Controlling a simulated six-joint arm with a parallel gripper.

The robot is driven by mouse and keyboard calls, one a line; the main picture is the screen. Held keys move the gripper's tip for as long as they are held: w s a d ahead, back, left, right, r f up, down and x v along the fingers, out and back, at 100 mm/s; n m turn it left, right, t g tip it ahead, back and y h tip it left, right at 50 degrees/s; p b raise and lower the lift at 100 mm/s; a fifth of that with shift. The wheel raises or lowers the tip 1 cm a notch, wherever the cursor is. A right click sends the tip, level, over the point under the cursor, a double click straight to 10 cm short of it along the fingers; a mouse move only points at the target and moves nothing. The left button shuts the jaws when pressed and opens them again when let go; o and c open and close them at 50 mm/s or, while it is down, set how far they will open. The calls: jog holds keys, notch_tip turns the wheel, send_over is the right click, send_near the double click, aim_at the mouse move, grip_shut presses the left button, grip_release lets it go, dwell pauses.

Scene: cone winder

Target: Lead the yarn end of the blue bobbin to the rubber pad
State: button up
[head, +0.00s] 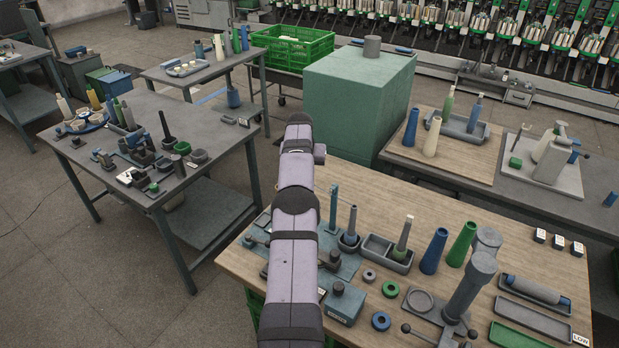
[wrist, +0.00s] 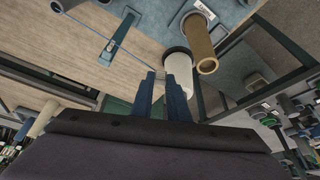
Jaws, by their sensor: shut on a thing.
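In the wrist view my gripper (wrist: 161,80) points up the picture with its two blue fingers close together. A thin blue yarn (wrist: 93,27) runs taut from the upper left down to the fingertips, and the jaws are shut on it. In the head view a bobbin with blue yarn (head: 351,226) stands upright in a dark cup on the wooden table; I take it as the blue bobbin. My arm covers part of the area beside it, and my gripper does not show there. I cannot pick out the rubber pad with certainty in either view.
In the wrist view a white cylinder (wrist: 180,72) and a brown tube (wrist: 201,50) are close beyond the fingers. In the head view a blue post (head: 333,208), a grey tray (head: 375,246), blue cone (head: 433,251) and grey column (head: 470,288) crowd the wooden table (head: 405,189).

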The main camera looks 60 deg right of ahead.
jog(key=shift+m, duration=0.3)
jog(key=shift+s+a+f+b, duration=0.35)
jog(key=shift+s+a+f, duration=0.2)
jog(key=shift+a+f, duration=1.45)
jog(key=shift+s+a+f+b, duration=0.45)
jog(key=shift+a+f, duration=1)
jog(key=shift+f, duration=1.1)
jog(key=shift+s+a+f+b, duration=0.25)
jog(key=shift+s+a+f, duration=0.35)
jog(key=shift+a+f, duration=1.4)
jog(key=shift+d+f, duration=0.3)
jog(key=shift+f, duration=0.15)
jog(key=shift+f+b, duration=1)
jog(key=shift+f, duration=0.75)
jog(key=shift+f+b, duration=0.55)
jog(key=shift+b, duration=0.4)
jog(key=o, duration=1.2)
